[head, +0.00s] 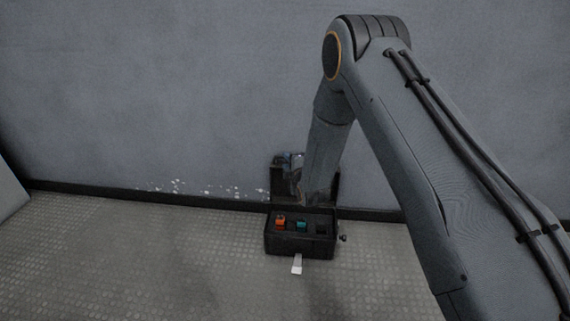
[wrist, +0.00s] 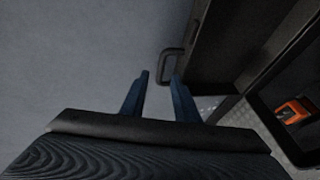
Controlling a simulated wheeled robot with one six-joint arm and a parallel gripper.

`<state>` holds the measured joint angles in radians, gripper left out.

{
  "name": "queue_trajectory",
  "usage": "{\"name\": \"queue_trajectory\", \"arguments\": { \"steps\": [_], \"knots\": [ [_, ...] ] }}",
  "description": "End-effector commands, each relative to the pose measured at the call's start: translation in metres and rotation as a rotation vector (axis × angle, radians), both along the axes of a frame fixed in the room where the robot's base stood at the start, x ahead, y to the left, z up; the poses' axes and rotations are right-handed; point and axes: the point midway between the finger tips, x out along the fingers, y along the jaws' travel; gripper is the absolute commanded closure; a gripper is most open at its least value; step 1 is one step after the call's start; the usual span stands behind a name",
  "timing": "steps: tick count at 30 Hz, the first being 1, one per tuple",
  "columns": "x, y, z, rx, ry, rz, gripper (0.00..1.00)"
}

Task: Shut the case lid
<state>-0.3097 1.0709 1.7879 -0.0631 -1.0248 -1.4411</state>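The dark case (head: 285,246) stands on the floor by the wall, with its lid (head: 277,184) open and upright at the back. In the wrist view the lid (wrist: 222,45) fills the upper right, and its handle (wrist: 165,68) sticks out from its edge. My gripper (wrist: 159,76) is open, its two blue fingers apart with nothing between them. The handle lies just beyond the fingertips, nearer the right finger; I cannot tell whether they touch. In the head view my arm hides the middle of the lid and most of the gripper.
The case holds an orange block (head: 280,224), a teal block (head: 300,225) and a dark slot at right. A white tag (head: 297,264) lies on the floor in front. The grey wall (head: 180,90) is close behind the lid. The floor to the left is clear.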

Motion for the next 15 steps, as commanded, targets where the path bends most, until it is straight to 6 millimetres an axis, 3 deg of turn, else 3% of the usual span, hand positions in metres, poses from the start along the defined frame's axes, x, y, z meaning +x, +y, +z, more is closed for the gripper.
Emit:
{"name": "queue_trajectory", "arguments": {
  "steps": [6, 15],
  "knots": [
    [0.023, 0.009, -0.007, 0.002, -0.002, 0.0, 0.72],
    [0.028, 0.011, -0.008, 0.001, 0.001, 0.0, 0.72]
  ]
}}
